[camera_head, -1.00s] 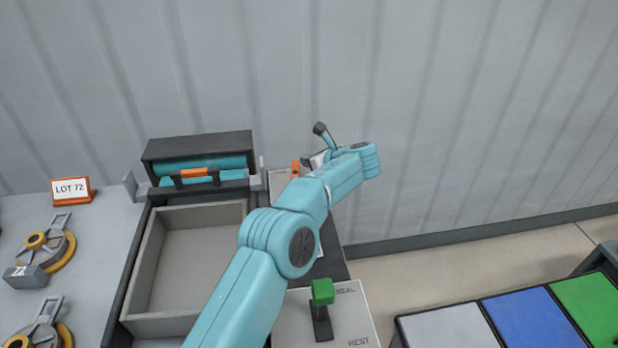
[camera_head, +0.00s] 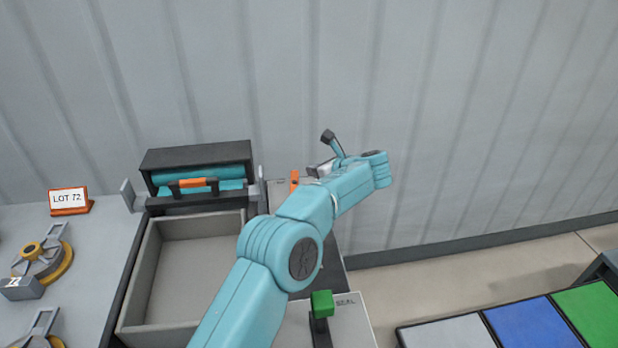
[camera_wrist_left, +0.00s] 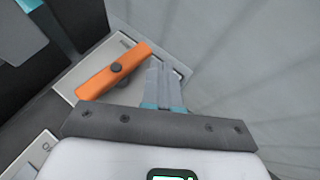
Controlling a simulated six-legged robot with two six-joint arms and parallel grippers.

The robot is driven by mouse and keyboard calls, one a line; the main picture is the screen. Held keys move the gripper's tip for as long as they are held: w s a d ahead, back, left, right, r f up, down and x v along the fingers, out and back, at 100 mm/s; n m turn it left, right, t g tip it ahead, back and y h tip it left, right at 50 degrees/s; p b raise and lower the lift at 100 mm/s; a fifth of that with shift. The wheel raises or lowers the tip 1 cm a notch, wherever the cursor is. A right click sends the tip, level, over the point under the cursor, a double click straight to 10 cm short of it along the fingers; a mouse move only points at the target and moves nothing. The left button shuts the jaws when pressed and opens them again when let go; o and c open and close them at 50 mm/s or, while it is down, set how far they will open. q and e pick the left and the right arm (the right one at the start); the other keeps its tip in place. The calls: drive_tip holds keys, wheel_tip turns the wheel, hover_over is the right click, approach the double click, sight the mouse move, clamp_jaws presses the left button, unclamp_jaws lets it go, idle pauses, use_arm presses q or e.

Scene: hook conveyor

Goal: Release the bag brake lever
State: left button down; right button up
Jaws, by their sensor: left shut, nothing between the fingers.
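The orange lever (camera_wrist_left: 114,72), which I take to be the bag brake lever, lies at a slant on a pale plate in the left wrist view, with a dark pivot knob at its middle. In the head view only a small part of the orange lever (camera_head: 294,181) shows beside my arm. My left gripper (camera_wrist_left: 166,70) is shut and empty, its fingers just right of the lever's upper end with a narrow gap that may or may not be contact. In the head view my left gripper (camera_head: 314,170) is mostly hidden by its own wrist. My right gripper is not in view.
A grey open tray (camera_head: 152,262) and a black-framed teal roll unit (camera_head: 196,160) with an orange-gripped handle stand left of my arm. A green-knobbed lever (camera_head: 322,303) is in front. A corrugated wall (camera_head: 470,110) is behind. Coloured panels (camera_head: 530,325) lie at right.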

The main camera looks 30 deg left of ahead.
use_arm(q)
drive_tip(key=v, duration=1.2)
drive_tip(key=shift+s+d+r+b, duration=0.2)
drive_tip(key=shift+d+b, duration=0.1)
drive_tip(key=shift+b, duration=0.15)
drive_tip(key=shift+d, duration=0.1)
